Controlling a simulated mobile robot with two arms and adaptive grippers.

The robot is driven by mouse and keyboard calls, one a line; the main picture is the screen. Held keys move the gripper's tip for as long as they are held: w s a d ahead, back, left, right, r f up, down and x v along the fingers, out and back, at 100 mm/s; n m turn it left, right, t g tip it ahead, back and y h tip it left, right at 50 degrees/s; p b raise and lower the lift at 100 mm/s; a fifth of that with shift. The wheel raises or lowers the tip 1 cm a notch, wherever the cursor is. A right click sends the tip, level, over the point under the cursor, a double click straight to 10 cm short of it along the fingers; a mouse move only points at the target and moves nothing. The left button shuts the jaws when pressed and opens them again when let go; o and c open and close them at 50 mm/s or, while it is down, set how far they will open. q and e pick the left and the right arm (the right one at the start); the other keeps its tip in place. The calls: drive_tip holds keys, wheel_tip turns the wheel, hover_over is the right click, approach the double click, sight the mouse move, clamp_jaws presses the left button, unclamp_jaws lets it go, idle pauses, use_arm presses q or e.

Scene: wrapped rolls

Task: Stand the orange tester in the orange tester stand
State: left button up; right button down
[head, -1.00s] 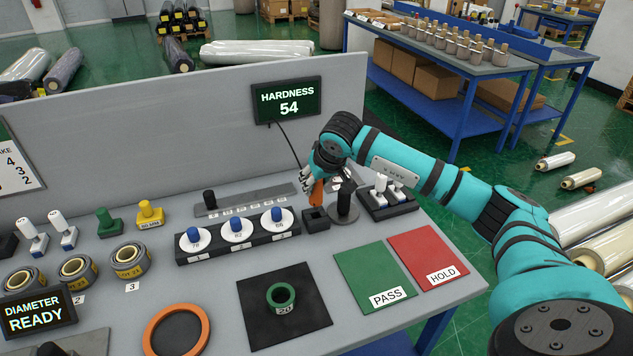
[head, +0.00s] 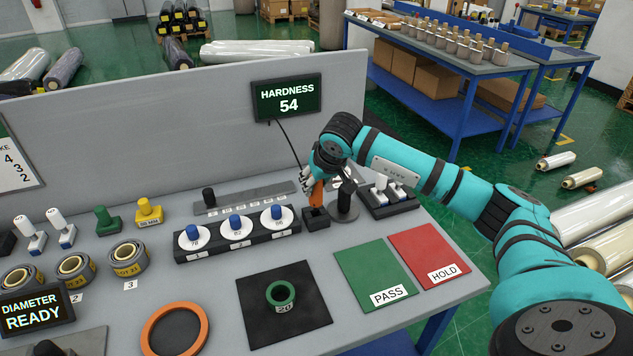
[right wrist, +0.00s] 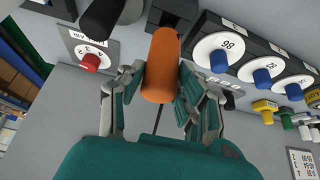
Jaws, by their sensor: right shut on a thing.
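The orange tester (head: 316,194) is upright or slightly tilted in the head view, held by my right gripper (head: 322,180). In the right wrist view the fingers (right wrist: 160,82) are closed around the sides of the orange tester (right wrist: 161,62). The tester's lower end is at the top of the small black orange tester stand (head: 317,219). The stand also shows in the right wrist view (right wrist: 172,12), partly hidden by the tester. I cannot tell how far the tip is inside. My left gripper is not in view.
A black post on a round base (head: 345,205) stands close right of the stand. A black rack with white discs (head: 238,240) is close on the left. A block with white-topped pieces (head: 388,197) is further right. Green PASS (head: 372,275) and red HOLD (head: 428,252) mats lie in front.

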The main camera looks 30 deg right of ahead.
sight(319, 189)
drive_tip(key=shift+f+b, duration=1.25)
drive_tip(key=shift+f, duration=0.3)
drive_tip(key=c, duration=0.8)
unclamp_jaws()
drive_tip(key=shift+c, duration=0.2)
drive_tip(key=v, duration=1.2)
